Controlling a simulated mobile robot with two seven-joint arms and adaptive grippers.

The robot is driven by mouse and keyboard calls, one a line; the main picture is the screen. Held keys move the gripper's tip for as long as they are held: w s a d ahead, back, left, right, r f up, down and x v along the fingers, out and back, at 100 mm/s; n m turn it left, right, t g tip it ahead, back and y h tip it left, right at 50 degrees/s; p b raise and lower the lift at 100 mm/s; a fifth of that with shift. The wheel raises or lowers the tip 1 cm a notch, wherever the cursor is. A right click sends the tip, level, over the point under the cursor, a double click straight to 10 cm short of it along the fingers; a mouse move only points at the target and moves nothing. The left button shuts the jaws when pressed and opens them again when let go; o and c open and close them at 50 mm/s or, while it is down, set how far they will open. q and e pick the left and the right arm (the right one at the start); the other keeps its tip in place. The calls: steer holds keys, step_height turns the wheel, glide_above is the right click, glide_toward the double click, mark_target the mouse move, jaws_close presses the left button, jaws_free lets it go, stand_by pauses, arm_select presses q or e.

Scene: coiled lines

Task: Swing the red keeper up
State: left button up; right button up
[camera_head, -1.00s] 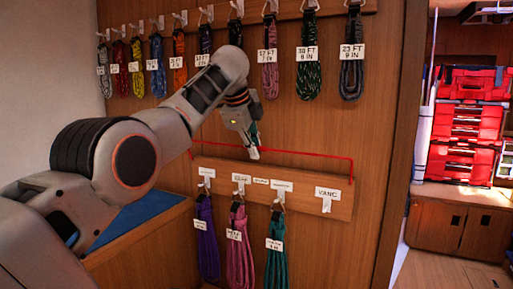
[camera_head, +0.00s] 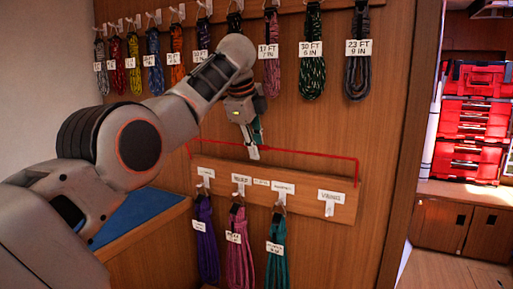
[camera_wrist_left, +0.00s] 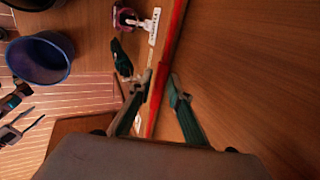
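The red keeper (camera_head: 310,153) is a thin red bar with short bent ends, running across the wooden wall just above the lower peg rail (camera_head: 345,211). My left gripper (camera_head: 252,150) points down at the bar, left of its middle. In the left wrist view the keeper (camera_wrist_left: 174,35) runs lengthwise between the two fingers of the gripper (camera_wrist_left: 160,80), which stand apart with a gap on the right side. Whether a finger touches the bar I cannot tell. My right gripper is in neither view.
Purple (camera_head: 206,245), pink (camera_head: 240,250) and teal (camera_head: 276,255) coils hang on the lower rail; its rightmost labelled peg (camera_head: 330,203) is empty. More coils hang from the upper rail, including a grey one (camera_head: 357,60). A blue-topped bench (camera_head: 140,215) stands lower left.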

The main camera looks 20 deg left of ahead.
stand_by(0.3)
arm_select(q)
steer(key=v, duration=0.7)
steer(key=shift+r, duration=0.25)
